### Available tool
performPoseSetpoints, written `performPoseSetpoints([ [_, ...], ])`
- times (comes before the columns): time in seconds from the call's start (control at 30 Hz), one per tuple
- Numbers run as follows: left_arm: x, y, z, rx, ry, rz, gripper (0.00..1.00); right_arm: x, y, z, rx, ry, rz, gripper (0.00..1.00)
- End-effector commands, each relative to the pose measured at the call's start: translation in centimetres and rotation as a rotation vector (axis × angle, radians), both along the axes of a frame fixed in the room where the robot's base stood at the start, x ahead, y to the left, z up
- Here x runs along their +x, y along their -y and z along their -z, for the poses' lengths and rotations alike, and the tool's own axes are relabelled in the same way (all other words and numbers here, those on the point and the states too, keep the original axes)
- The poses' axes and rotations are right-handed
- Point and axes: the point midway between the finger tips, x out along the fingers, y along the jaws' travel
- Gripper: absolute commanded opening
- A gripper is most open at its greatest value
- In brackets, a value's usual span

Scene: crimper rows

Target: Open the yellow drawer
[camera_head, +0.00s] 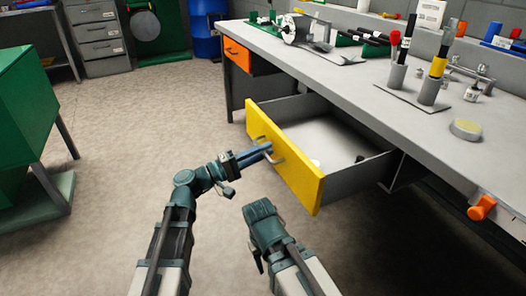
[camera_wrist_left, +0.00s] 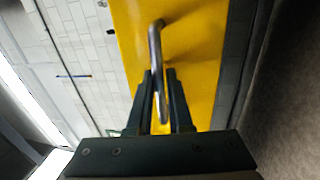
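The yellow drawer (camera_head: 284,158) stands well out from under the grey workbench, with its open grey interior showing behind the yellow front. Its metal handle (camera_head: 272,152) is on the front panel and also shows as a curved bar in the left wrist view (camera_wrist_left: 155,45). My left gripper (camera_head: 266,149) is at the handle. In the left wrist view its two fingers (camera_wrist_left: 160,80) lie close on both sides of the bar, shut on it. My right gripper (camera_head: 262,212) is low in front of the drawer, apart from it; its finger opening cannot be made out.
An orange drawer (camera_head: 237,54) is at the bench's far end. The grey benchtop (camera_head: 380,85) carries tools and holders. A green cabinet (camera_head: 25,105) stands at left. The floor between is clear.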

Motion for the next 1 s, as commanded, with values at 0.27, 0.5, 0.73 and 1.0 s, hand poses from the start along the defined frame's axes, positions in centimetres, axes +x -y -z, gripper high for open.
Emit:
performPoseSetpoints([
  [0.27, 0.0, 0.0, 0.0, -0.001, -0.001, 0.0, 0.27, 0.0, 0.0, 0.0, 0.0, 0.0, 0.0, 0.5],
  [0.5, -0.7, -1.7, 0.4, -0.002, 0.0, -0.002, 0.27, 0.0, 0.0, 0.5, 0.0, 0.0, 0.001, 0.5],
  [0.73, -2.3, -6.4, 1.5, -0.001, -0.001, -0.005, 0.27, 0.0, 0.0, 1.5, 0.0, 0.0, 0.003, 0.5],
  [1.0, -3.9, -10.9, 2.3, -0.001, 0.001, -0.004, 0.27, 0.0, 0.0, 2.3, 0.0, 0.001, 0.006, 0.5],
])
